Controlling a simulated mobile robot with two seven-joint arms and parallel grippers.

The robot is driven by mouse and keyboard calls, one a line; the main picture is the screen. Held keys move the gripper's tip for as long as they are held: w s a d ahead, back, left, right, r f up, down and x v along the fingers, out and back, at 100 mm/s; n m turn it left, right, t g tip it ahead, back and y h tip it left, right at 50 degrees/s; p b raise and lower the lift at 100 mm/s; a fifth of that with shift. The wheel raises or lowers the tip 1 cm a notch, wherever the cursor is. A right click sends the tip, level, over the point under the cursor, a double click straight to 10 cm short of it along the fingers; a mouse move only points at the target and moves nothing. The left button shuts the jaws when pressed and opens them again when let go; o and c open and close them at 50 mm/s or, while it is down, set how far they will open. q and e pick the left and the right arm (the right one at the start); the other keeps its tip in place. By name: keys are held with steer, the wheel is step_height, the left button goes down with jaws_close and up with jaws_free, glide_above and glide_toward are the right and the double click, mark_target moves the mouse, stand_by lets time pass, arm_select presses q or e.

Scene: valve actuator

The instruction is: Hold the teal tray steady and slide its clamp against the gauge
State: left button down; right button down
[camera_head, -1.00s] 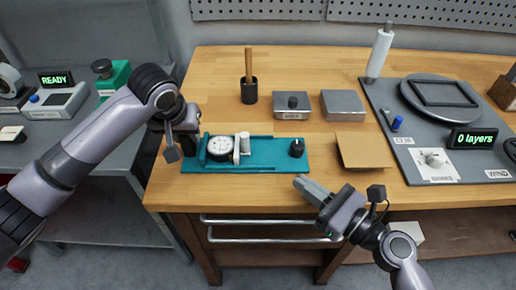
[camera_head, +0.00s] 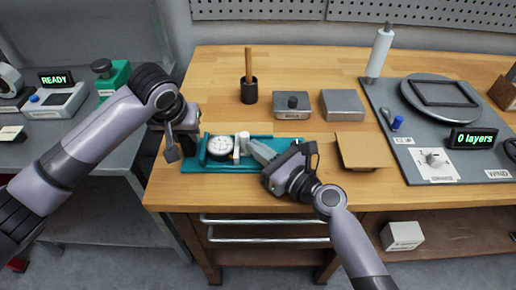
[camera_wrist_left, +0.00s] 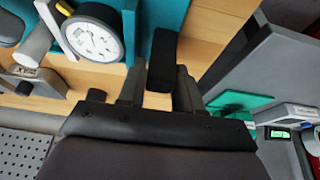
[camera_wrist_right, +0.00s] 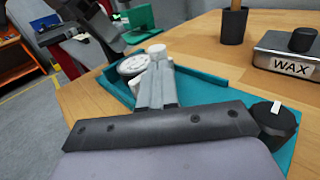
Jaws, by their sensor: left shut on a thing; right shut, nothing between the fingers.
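The teal tray (camera_head: 275,165) lies on the bench near its front left. The round white-faced gauge (camera_head: 220,146) sits in its left part, and the white clamp (camera_head: 241,145) stands just right of it; I cannot tell if they touch. My left gripper (camera_wrist_left: 158,85) is at the tray's left end, shut on a black block (camera_wrist_left: 163,58) that looks like the tray's handle. My right gripper (camera_head: 252,146) is shut and empty, its fingertips over the tray beside the clamp's right side. In the right wrist view the fingers partly hide the clamp (camera_wrist_right: 157,51) and gauge (camera_wrist_right: 132,65).
A black knob (camera_wrist_right: 275,118) stands on the tray's right end. Behind the tray are a cup (camera_head: 249,92) with a wooden stick, a wax tin (camera_head: 291,113) and a grey block (camera_head: 342,104). A brown board (camera_head: 365,151) lies right of the tray.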

stand_by(0.3)
arm_select(q)
steer(key=shift+r, duration=0.1)
arm_select(e)
steer(key=shift+w+a, duration=0.3)
steer(key=shift+a, duration=0.1)
arm_select(q)
steer(key=shift+d, duration=0.1)
steer(key=shift+d, duration=0.1)
steer(key=shift+a, duration=0.2)
arm_select(e)
steer(key=v, duration=1.4)
arm_select(q)
steer(key=c, duration=0.7)
jaws_free()
